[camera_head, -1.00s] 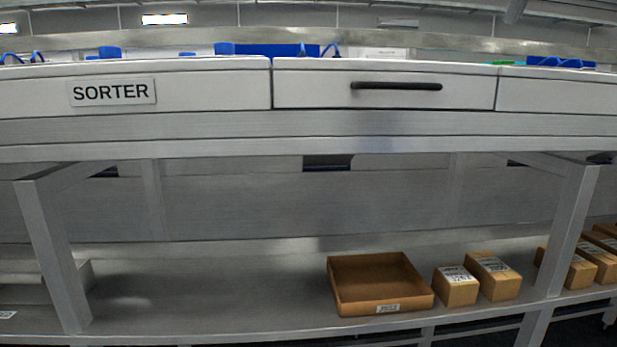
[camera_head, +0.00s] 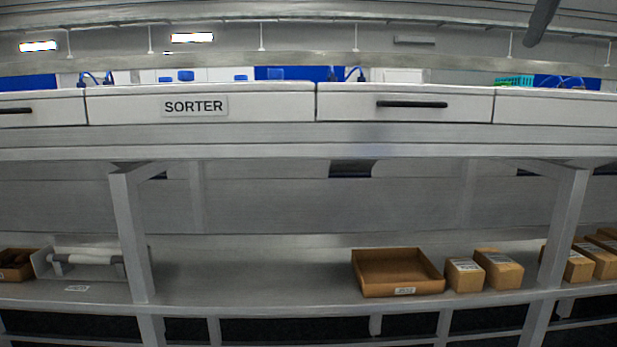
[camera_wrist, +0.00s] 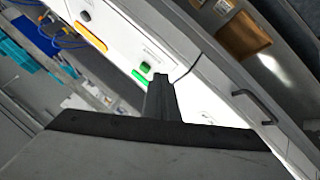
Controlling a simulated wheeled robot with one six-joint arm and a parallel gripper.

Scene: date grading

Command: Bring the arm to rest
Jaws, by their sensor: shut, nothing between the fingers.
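My gripper (camera_wrist: 160,82) shows in the wrist view, its dark fingers together with nothing between them. The wrist view is tilted. Past the fingertips are a white surface with a green mark (camera_wrist: 140,76) and an orange bar (camera_wrist: 90,37), and a drawer handle (camera_wrist: 255,105) to the right. The fingers appear apart from these things. My arm and gripper do not show in the head view.
In the head view a metal bench has a drawer front labelled SORTER (camera_head: 194,106) and a drawer with a black handle (camera_head: 411,104). The lower shelf holds an open cardboard tray (camera_head: 400,288), several small boxes (camera_head: 498,270) and a white roll (camera_head: 88,256). Bare shelf lies between.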

